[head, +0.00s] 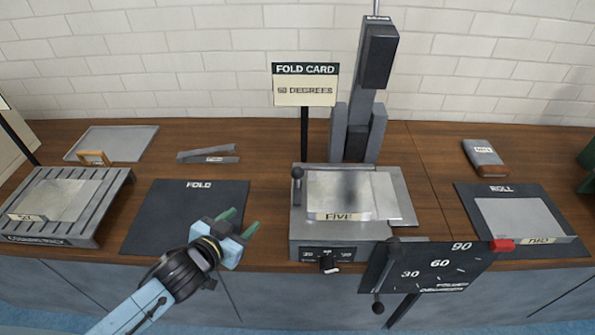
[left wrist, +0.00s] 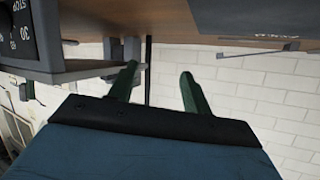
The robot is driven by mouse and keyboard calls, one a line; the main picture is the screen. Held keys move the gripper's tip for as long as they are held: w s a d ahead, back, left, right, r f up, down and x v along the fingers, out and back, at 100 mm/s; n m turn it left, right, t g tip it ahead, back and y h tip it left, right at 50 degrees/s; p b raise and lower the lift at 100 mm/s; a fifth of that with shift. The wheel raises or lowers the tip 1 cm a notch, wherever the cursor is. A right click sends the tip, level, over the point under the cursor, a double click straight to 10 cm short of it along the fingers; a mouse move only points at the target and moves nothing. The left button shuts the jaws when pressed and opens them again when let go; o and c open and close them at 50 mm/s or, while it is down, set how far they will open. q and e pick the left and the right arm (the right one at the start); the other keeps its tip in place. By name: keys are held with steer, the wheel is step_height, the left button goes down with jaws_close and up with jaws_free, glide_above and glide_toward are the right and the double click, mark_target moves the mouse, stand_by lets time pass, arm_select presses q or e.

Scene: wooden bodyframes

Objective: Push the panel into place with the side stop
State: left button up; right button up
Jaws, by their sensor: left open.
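A light grey panel labelled FIVE (head: 338,191) lies flat on top of the grey folding machine (head: 345,233). A flat grey plate (head: 396,201) sticks out at the machine's right side. My left gripper (head: 240,221) is open and empty, left of the machine, over the front edge of the dark FOLD mat. In the left wrist view the gripper's green fingers (left wrist: 158,72) are apart with nothing between them. My right gripper is not in view.
The FOLD mat (head: 160,215) is bare. A slotted cooling rack (head: 110,198) with a panel is at left. A dial board (head: 430,268) with a red tip overhangs the front right. A sign (head: 305,84) and tall dark column (head: 375,75) stand behind. A ROLL mat (head: 555,220) is at right.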

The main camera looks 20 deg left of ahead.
mark_target(292, 176)
arm_select(q)
steer(key=shift+w+d+r+m+h, duration=0.95)
steer(key=shift+w+r+m+h, duration=0.7)
steer(key=shift+r+m+h, duration=2.6)
steer(key=shift+n+h, duration=0.75)
steer(key=shift+n, duration=0.1)
steer(key=x, duration=0.4)
steer(key=f+x, duration=0.1)
steer(key=x, duration=0.7)
steer(key=shift+w+f, duration=0.15)
jaws_close()
